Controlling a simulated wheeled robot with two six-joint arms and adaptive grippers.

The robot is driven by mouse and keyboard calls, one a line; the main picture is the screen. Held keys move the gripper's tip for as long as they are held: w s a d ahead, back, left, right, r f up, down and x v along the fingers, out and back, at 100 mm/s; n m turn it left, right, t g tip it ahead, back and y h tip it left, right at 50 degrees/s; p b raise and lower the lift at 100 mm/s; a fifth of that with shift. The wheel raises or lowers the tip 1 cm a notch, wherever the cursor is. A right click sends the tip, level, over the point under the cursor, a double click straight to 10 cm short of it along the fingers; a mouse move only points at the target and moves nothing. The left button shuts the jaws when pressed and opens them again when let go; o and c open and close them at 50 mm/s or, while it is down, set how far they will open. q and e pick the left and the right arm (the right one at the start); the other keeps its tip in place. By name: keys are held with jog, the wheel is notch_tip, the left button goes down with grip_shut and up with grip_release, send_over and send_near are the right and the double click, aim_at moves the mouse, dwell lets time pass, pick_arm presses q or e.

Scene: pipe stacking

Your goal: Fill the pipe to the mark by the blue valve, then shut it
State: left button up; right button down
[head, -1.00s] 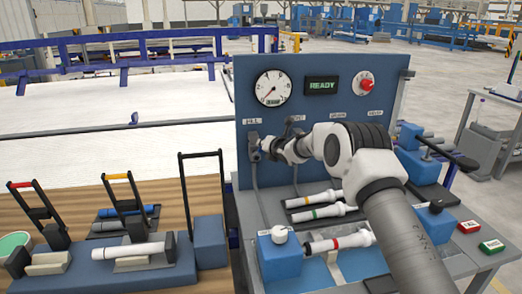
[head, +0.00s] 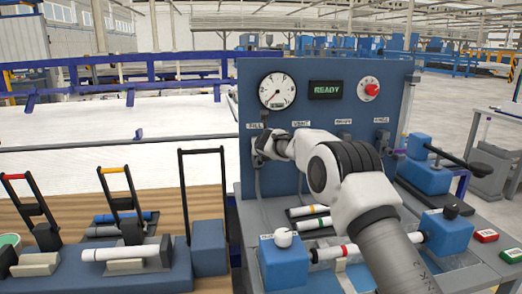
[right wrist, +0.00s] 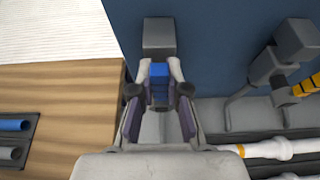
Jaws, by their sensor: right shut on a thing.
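The blue valve (right wrist: 159,72) sits under the FILL label (head: 254,126) on the blue panel (head: 290,180). In the right wrist view, my right gripper (right wrist: 160,68) is shut on the blue valve's handle, a finger on either side. In the head view the gripper (head: 263,144) mostly hides the valve. A white pipe with a red band (head: 334,252) lies level between two blue end blocks at the front of the bench. My arm covers part of it. A fill level inside it cannot be made out. My left gripper is not in view.
Other valves stand along the panel. Spare white pipes (head: 310,210) lie behind the clamped one. Red and green buttons (head: 486,236) are at right.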

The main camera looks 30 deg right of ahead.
jog(key=shift+f, duration=0.15)
jog(key=c, duration=1.1)
grip_release()
jog(key=shift+a, duration=0.1)
jog(key=shift+c, duration=0.2)
notch_tip(320, 180, up, 10)
jog(key=shift+w+f, duration=0.1)
